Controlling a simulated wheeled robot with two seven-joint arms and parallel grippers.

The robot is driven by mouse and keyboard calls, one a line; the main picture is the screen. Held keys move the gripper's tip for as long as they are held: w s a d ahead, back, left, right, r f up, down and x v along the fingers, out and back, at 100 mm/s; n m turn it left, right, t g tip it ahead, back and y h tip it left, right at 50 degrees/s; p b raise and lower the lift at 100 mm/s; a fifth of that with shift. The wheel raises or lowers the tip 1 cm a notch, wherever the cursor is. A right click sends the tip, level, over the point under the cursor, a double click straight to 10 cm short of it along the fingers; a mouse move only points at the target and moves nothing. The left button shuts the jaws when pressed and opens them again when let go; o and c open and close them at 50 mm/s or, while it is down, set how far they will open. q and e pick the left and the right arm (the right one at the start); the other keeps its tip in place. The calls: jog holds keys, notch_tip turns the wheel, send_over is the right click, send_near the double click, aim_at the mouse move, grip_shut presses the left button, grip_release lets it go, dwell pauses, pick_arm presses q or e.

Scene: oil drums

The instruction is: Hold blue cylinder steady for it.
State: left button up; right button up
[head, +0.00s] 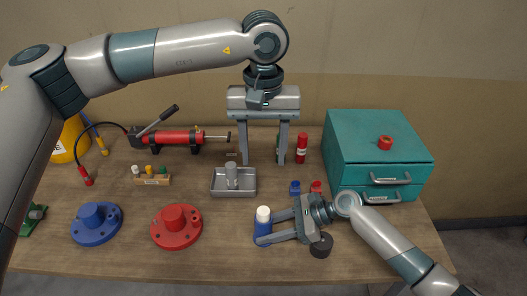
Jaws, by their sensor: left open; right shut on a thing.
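The blue cylinder (262,232) with a white top stands upright near the table's front middle. My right gripper (267,228) comes in from the right and is shut on it, one finger low across its side. My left gripper (263,162) points down behind the grey tray (217,190). It is open with its two fingers wide apart and nothing visible between them.
Blue (95,218) and red (174,221) flanged discs lie front left. A red hand pump (172,137) is at the back. A teal drawer unit (376,152) stands at the right. A red bottle (302,149) and black round piece (321,246) are near the grippers.

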dwell(0.3)
jog(key=o, duration=0.9)
jog(key=shift+c, duration=0.2)
jog(key=shift+d, duration=0.1)
jog(key=v, duration=1.1)
jog(key=shift+d+r, duration=0.2)
jog(key=shift+d, duration=0.15)
